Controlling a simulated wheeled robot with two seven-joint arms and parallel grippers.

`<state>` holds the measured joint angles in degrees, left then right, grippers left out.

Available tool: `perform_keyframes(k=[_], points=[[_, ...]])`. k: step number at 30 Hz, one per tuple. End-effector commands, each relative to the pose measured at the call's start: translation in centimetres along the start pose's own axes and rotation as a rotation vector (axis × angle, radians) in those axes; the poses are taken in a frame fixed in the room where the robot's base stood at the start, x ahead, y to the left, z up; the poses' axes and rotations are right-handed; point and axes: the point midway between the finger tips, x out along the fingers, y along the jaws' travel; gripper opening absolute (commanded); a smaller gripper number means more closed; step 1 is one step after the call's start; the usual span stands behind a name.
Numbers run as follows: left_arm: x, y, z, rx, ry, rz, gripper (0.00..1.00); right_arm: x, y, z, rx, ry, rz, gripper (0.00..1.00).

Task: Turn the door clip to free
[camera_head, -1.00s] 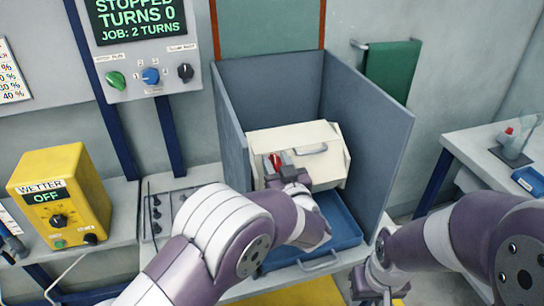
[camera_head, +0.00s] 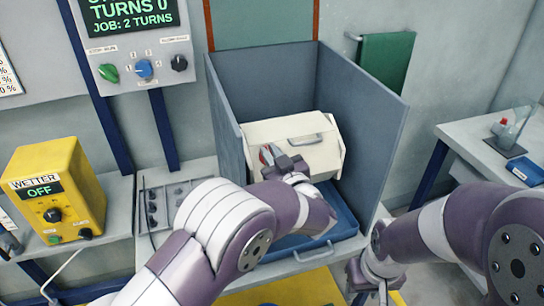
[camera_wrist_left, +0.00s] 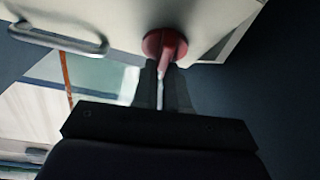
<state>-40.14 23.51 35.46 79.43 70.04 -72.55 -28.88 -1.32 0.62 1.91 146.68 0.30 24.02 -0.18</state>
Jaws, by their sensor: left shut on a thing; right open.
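The red door clip (camera_wrist_left: 166,46) sits on the front of a cream box (camera_head: 268,132) inside the grey booth. In the left wrist view the fingertips (camera_wrist_left: 164,72) close around the lever below the clip's round base. The cream door's metal handle (camera_wrist_left: 60,38) is to the left of the clip there. My right gripper (camera_head: 370,285) hangs open and empty at the lower middle, partly cut off by the frame.
Grey booth walls (camera_head: 362,130) stand on both sides of the box. A blue tray (camera_head: 335,215) lies beneath it. A yellow wetter unit (camera_head: 70,180) reading OFF stands left, under a control panel (camera_head: 135,70). A side table (camera_head: 480,140) is at right.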

Motion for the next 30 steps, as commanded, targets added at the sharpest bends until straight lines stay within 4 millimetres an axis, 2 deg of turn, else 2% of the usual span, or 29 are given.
perform_keyframes(k=[12,30], points=[[0.0,-0.3,0.2,-0.339,-0.001,-0.194,0.00,1.4,0.0,0.2,0.000,0.000,0.000,0.43],[-0.1,-0.7,0.3,-0.830,-0.001,-0.480,0.00,1.5,0.0,0.2,0.000,0.000,0.000,0.43]])
